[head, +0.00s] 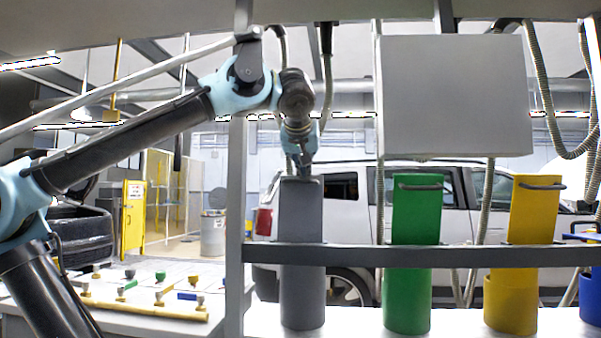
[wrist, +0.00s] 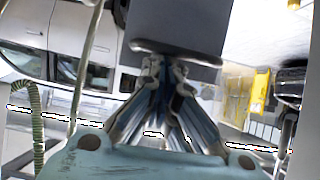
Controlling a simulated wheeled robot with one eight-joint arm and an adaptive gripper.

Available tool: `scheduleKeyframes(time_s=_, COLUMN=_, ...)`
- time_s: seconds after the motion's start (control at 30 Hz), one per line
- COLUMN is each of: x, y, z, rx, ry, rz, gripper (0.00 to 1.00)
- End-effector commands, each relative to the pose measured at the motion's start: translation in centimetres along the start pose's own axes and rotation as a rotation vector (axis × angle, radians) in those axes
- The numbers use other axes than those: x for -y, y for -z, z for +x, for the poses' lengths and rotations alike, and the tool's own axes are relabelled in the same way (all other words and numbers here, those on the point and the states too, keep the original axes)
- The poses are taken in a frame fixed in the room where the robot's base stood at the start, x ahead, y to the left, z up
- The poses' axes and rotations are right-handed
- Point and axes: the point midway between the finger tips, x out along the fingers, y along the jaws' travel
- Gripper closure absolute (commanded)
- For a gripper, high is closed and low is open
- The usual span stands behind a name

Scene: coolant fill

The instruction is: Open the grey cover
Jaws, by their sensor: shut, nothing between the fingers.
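The grey cover (head: 302,210) is a tall, flat grey panel standing upright above a grey round holder (head: 302,300), behind the dark rail. In the wrist view the grey cover (wrist: 175,20) fills the top middle, with its bar handle (wrist: 178,48) along the near edge. My gripper (head: 303,172) is at the top edge of the cover. In the wrist view my gripper (wrist: 164,64) has its fingertips together right at the handle, with nothing between them. I cannot tell whether the fingertips touch the handle.
A green panel and holder (head: 416,215) and a yellow one (head: 535,210) stand upright to the right, with handles on top. A dark rail (head: 450,256) crosses in front of them. A grey box (head: 455,95) hangs above. A bench with small valves (head: 150,310) is at lower left.

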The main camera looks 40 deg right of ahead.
Motion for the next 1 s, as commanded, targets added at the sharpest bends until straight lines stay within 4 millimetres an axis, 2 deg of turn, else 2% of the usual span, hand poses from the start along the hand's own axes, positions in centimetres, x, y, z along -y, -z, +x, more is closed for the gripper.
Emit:
scheduleKeyframes(time_s=0.57, x=0.1, y=0.0, z=-0.4, rx=0.000, ry=-0.001, rz=0.000, gripper=1.00)
scheduleKeyframes(time_s=1.0, x=0.7, y=-0.3, z=-4.4, rx=0.000, ry=-0.004, rz=0.001, gripper=1.00)
